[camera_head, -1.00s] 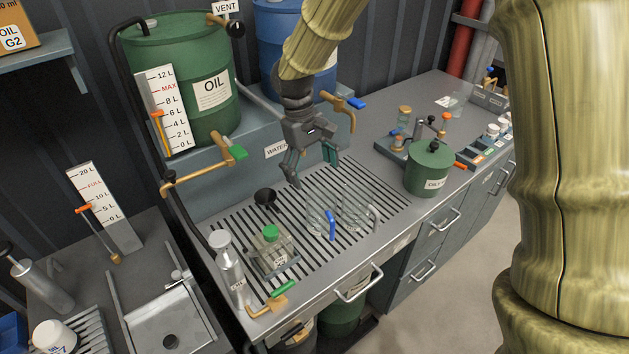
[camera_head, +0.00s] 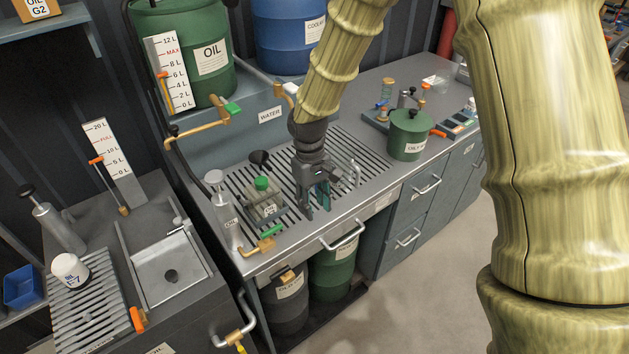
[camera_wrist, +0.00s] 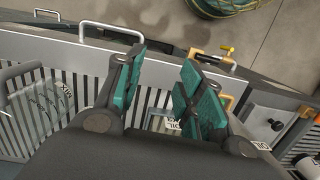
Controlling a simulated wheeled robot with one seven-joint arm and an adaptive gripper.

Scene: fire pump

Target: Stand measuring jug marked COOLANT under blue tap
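My gripper (camera_head: 318,205) is low over the slatted drip grate (camera_head: 372,150), near its front edge. In the wrist view its two teal-padded fingers (camera_wrist: 162,85) stand apart, with bench and grate showing between them. A clear jug marked MIX (camera_wrist: 45,105) stands left of the fingers there; its pale handle (camera_head: 356,174) shows right of my gripper in the head view. I cannot make out a jug marked COOLANT; the gripper hides part of the grate. The blue tap's brass pipe (camera_head: 285,91) shows below the blue coolant drum (camera_head: 282,40); my arm hides its lever.
A green-capped can (camera_head: 264,200), a dark funnel and a silver oil pump bottle (camera_head: 224,212) stand at the grate's left. A green-levered tap (camera_head: 205,122) hangs above them. A green canister (camera_head: 409,135) stands to the right. The bench's front edge has drawer handles.

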